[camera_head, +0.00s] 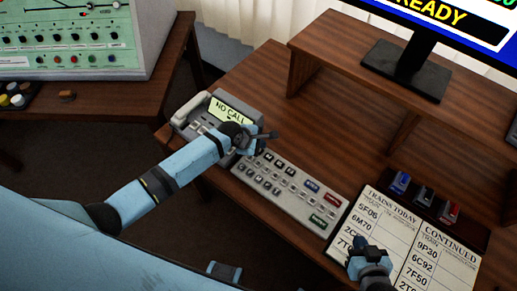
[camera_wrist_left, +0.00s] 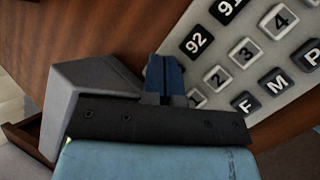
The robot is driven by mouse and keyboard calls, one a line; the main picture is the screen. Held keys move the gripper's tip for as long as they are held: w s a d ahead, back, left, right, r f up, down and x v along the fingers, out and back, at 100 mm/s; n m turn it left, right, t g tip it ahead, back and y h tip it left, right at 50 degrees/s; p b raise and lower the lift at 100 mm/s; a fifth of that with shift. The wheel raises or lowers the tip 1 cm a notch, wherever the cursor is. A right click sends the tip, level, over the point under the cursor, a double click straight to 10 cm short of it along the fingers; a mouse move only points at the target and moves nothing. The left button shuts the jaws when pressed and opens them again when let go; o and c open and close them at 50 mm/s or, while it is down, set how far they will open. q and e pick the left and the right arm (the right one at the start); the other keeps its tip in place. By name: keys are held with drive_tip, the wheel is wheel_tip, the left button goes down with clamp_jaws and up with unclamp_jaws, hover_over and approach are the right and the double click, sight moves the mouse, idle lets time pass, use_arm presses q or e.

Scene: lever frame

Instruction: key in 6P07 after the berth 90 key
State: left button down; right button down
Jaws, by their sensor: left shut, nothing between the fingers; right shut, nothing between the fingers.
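The light grey keypad panel (camera_head: 287,202) lies on the wooden desk, its small keys unreadable in the head view. In the left wrist view, the dark keys 92 (camera_wrist_left: 197,40), 91 (camera_wrist_left: 227,8), F (camera_wrist_left: 245,103), M (camera_wrist_left: 278,79) and P (camera_wrist_left: 312,56) and the white keys 2 (camera_wrist_left: 217,77), 3 (camera_wrist_left: 246,50), 4 (camera_wrist_left: 279,20) and 1 are readable. No 90 key shows there. My left gripper (camera_head: 270,136) is shut and empty above the panel's upper left end; its blue fingers (camera_wrist_left: 165,73) show left of the keys. My right gripper (camera_head: 361,243) is shut and empty over the train list.
A desk phone (camera_head: 226,114) reading NO CALL stands beside the panel's left end. The TRAINS TODAY sheet (camera_head: 398,229) lies right, below a dark tray of blue, black and red items (camera_head: 424,196). A monitor (camera_head: 455,14) reading READY stands behind. A green control panel (camera_head: 70,50) is far left.

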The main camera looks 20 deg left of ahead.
drive_tip(key=shift+f, duration=0.15)
use_arm(q)
drive_tip(key=shift+f, duration=0.1)
drive_tip(key=shift+f, duration=0.35)
use_arm(e)
drive_tip(key=shift+r, duration=0.2)
use_arm(q)
drive_tip(key=shift+f, duration=0.35)
idle(0.5)
drive_tip(key=shift+r, duration=0.1)
drive_tip(key=shift+r+p, duration=0.55)
drive_tip(key=shift+p, duration=0.45)
drive_tip(key=shift+r, duration=0.2)
use_arm(e)
wheel_tip(320, 180, up, 2)
drive_tip(key=shift+r, duration=0.15)
